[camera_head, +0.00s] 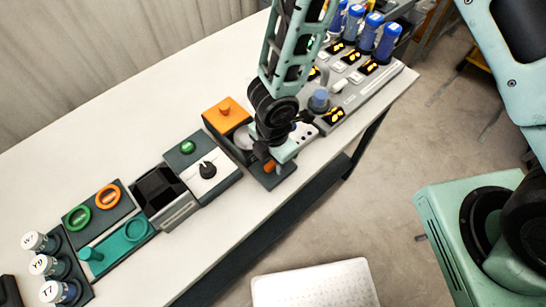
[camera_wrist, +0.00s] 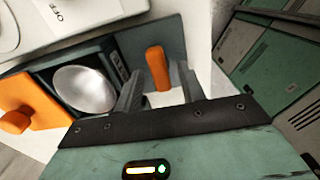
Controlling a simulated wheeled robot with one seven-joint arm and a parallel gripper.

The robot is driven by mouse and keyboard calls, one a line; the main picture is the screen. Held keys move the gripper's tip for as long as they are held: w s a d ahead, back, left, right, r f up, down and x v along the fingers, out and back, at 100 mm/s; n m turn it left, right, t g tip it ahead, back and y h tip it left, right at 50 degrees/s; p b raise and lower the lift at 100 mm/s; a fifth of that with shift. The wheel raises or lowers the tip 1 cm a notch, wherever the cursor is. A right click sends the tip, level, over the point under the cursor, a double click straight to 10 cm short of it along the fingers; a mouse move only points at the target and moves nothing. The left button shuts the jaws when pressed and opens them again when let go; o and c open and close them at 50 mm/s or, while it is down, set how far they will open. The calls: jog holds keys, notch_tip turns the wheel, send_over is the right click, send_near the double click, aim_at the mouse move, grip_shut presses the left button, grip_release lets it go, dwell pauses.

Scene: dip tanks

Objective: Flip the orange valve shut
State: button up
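The orange valve handle (camera_wrist: 156,68) stands up from a dark grey plate (camera_wrist: 190,32) in the wrist view. In the head view the orange valve (camera_head: 269,166) shows on its small base at the table's front edge, partly hidden by my arm. My gripper (camera_wrist: 158,78) is open, with one finger on each side of the handle. Gaps show beside the handle, and I cannot tell whether either finger touches it. In the head view my gripper (camera_head: 266,154) is right above the valve, its fingers mostly hidden.
A dark box with an orange top (camera_head: 226,112) and a silver bowl (camera_wrist: 84,90) are close left of the valve. A black-knob panel (camera_head: 203,170) is further left. A grey console with blue-capped bottles (camera_head: 388,42) stands at the right. Floor lies beyond the front edge.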

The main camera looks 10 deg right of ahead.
notch_tip(320, 180, up, 17)
jog(key=p, duration=0.1)
jog(key=shift+r, duration=0.2)
dwell(0.4)
dwell(0.4)
jog(key=s+d+r+m+b, duration=0.2)
jog(key=s+d+m+b, duration=0.1)
jog(key=m, duration=0.5)
jog(key=s+d+r+m+b, duration=0.2)
jog(key=s+d+m, duration=0.3)
jog(key=s+m, duration=0.3)
jog(key=shift+s+d+m+y+b, duration=0.3)
jog(key=shift+m+b, duration=0.1)
jog(key=shift+m, duration=0.1)
